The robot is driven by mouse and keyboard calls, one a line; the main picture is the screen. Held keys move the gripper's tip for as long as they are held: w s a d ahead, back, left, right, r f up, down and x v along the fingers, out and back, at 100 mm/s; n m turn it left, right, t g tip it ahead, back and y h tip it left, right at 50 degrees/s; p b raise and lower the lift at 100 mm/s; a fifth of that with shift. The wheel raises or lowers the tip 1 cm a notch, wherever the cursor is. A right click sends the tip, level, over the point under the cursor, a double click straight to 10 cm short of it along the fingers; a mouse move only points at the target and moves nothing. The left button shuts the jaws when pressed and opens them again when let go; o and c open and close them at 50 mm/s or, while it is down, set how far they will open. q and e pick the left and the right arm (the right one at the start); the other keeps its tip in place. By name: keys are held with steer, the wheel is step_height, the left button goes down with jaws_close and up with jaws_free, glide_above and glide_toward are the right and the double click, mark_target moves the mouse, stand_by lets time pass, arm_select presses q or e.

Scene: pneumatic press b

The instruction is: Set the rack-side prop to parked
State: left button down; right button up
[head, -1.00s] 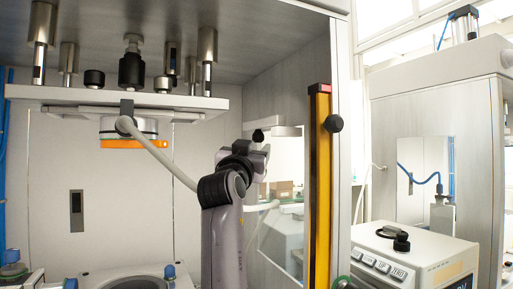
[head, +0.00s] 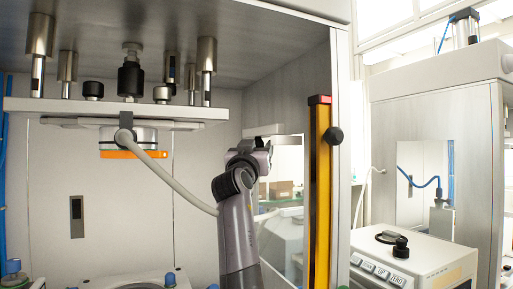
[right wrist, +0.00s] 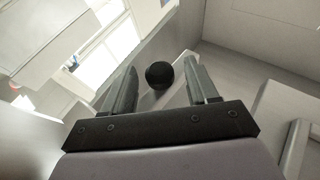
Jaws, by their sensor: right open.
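A black ball knob (right wrist: 160,75) shows in the right wrist view, in front of a pale bar (right wrist: 177,94). I take the knob to belong to the prop, but its shaft and setting cannot be made out. My right gripper (right wrist: 161,66) is open, with one finger on each side of the knob; I cannot tell if they touch it. In the head view my right gripper (head: 252,153) is at the press's right inner side, by the window, below a pale block (head: 276,129). The knob is hidden there. My left gripper is out of view.
A pale upper plate (head: 110,108) with an orange-edged disc (head: 134,153) hangs at left. A grey hose (head: 175,175) runs down towards my right arm. A yellow post (head: 319,195) and another black knob (head: 334,136) stand at the press's right front.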

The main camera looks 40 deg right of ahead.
jaws_close()
steer(key=shift+d+m+g+h, duration=0.45)
steer(key=shift+m+g+h, duration=0.25)
steer(key=shift+g, duration=0.5)
jaws_free()
